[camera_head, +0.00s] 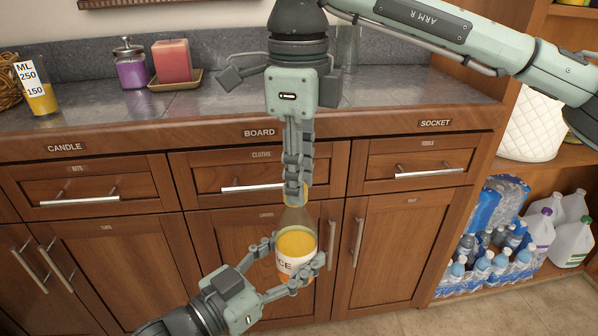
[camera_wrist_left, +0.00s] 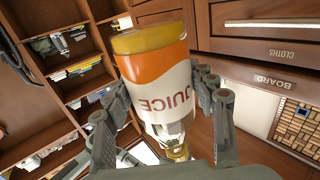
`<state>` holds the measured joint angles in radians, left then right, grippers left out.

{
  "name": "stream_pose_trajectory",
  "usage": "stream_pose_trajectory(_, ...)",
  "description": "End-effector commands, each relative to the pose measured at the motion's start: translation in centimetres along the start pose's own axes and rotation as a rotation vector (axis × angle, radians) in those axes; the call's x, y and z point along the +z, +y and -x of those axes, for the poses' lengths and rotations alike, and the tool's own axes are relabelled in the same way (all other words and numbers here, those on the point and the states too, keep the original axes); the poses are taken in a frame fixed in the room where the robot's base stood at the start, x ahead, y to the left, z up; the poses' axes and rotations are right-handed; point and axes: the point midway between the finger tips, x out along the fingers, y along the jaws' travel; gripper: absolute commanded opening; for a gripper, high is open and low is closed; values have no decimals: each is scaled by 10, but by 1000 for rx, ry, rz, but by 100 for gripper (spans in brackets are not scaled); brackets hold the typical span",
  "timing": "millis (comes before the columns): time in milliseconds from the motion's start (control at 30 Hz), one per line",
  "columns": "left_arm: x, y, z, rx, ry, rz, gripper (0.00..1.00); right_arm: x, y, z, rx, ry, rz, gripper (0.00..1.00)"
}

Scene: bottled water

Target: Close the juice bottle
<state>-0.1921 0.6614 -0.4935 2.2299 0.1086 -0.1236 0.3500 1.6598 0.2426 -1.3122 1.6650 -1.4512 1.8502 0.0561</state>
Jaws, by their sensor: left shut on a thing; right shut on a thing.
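The juice bottle (camera_head: 296,243) is clear, with orange-yellow juice and a white and orange label. It stands nearly upright in front of the cabinet doors, off any surface. My left gripper (camera_head: 293,264) is shut around its body from below left. The left wrist view shows the bottle (camera_wrist_left: 160,75) between the fingers of my left gripper (camera_wrist_left: 165,105), its neck toward the bottom of the picture. My right gripper (camera_head: 296,192) points straight down and is shut at the top of the bottle neck. Its fingers hide the cap and the mouth, so how the cap sits cannot be seen.
Behind are wooden drawers and doors with metal handles (camera_head: 267,187). The counter (camera_head: 220,104) above holds a measuring glass (camera_head: 38,90), a purple jar (camera_head: 131,66) and a pink candle (camera_head: 172,60). Water bottles (camera_head: 484,262) and jugs (camera_head: 573,240) fill the right shelf.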

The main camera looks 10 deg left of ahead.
Motion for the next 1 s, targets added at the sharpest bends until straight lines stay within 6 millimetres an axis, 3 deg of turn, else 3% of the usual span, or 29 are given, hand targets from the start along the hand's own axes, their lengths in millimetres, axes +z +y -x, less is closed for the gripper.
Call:
stream_pose_trajectory(800, 0, 0, 0, 1, 1, -1, 0, 10, 5, 0, 15, -13, -2156, 20)
stream_pose_trajectory(1000, 0, 0, 0, 1, 1, -1, 0, 12, 3, 0, 19, -14, -2552, 20)
